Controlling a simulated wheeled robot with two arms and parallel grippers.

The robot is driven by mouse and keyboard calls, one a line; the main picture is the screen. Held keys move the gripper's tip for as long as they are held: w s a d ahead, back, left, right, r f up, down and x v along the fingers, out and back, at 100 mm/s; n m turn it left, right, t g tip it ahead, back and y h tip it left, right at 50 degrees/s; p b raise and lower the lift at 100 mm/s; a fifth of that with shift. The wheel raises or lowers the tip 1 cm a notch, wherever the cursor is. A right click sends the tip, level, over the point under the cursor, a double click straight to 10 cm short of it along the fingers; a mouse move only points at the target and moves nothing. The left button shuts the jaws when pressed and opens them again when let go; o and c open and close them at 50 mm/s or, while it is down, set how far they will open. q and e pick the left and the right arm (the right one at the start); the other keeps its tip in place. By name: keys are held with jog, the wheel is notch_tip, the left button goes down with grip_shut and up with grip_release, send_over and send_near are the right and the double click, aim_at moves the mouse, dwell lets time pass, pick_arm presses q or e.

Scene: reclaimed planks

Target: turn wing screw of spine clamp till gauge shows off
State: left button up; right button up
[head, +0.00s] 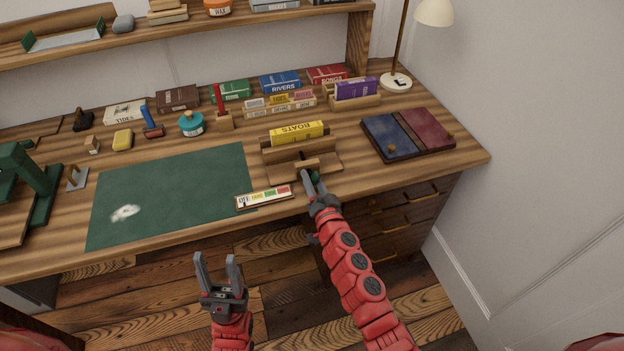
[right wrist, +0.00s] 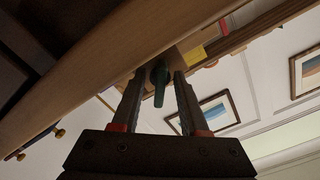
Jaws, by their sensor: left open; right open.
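The wooden spine clamp (head: 275,171) stands near the desk's front edge and holds a yellow book marked BOATS (head: 297,132). Its green wing screw (head: 315,176) faces the front, partly hidden by my right gripper (head: 313,182). In the right wrist view the green wing screw (right wrist: 160,82) shows between the two open fingers of my right gripper (right wrist: 159,84), with gaps visible at both sides. The gauge (head: 264,197) is a strip with an OFF end at the left and coloured fields; its pointer is too small to read. My left gripper (head: 217,265) is open and empty, in front of the desk.
A green mat (head: 170,185) lies left of the clamp. A blue and red book board (head: 408,134) lies to the right. A rack of small labelled packets (head: 280,104) and several books stand behind. A green press (head: 35,180) is at the far left.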

jog(key=shift+w+a, duration=0.1)
jog(key=shift+w, duration=0.1)
grip_shut()
jog(key=shift+n, duration=0.3)
